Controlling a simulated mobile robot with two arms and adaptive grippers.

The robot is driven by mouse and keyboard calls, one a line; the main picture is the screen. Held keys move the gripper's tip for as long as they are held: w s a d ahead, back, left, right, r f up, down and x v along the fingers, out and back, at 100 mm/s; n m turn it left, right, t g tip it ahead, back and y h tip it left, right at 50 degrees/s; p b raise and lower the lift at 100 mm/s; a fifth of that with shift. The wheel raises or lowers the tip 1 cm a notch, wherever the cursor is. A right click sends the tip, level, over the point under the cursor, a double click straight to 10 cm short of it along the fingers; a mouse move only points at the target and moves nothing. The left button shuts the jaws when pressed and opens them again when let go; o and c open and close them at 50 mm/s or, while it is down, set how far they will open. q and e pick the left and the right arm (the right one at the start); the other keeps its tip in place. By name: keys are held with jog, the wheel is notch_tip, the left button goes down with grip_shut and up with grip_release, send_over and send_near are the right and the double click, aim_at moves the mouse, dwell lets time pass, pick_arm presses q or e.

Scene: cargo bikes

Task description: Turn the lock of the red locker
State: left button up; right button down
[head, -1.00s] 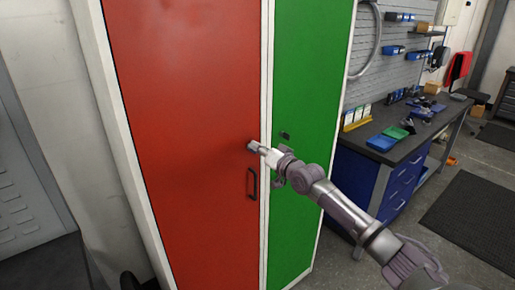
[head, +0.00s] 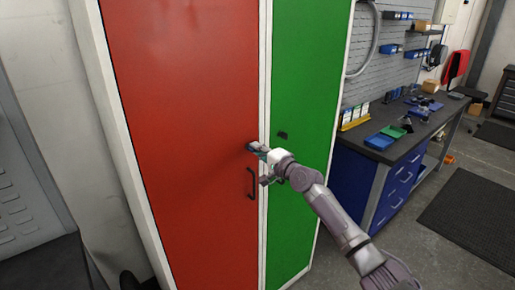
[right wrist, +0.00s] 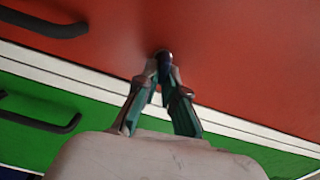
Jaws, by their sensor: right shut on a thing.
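The red locker door (head: 190,130) fills the left middle of the head view. My right gripper (head: 257,148) is at the door's right edge, above the dark red-locker handle (head: 251,184). In the right wrist view, my right gripper (right wrist: 160,72) has its fingertips together on the small dark lock (right wrist: 164,55) that stands out from the red door (right wrist: 220,50). The fingers hide part of the lock, and its turn angle cannot be told. My left gripper is not in view.
A green locker door (head: 305,110) with its own dark lock (head: 282,135) adjoins on the right. A blue workbench (head: 375,175) with trays stands further right. A pale wall (head: 45,100) is at the left.

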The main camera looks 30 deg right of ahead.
jog(key=shift+f+m, duration=0.1)
jog(key=shift+m, duration=0.6)
jog(key=c, duration=1.3)
grip_release()
jog(key=s, duration=0.8)
jog(key=s+d, duration=0.1)
jog(key=s, duration=0.3)
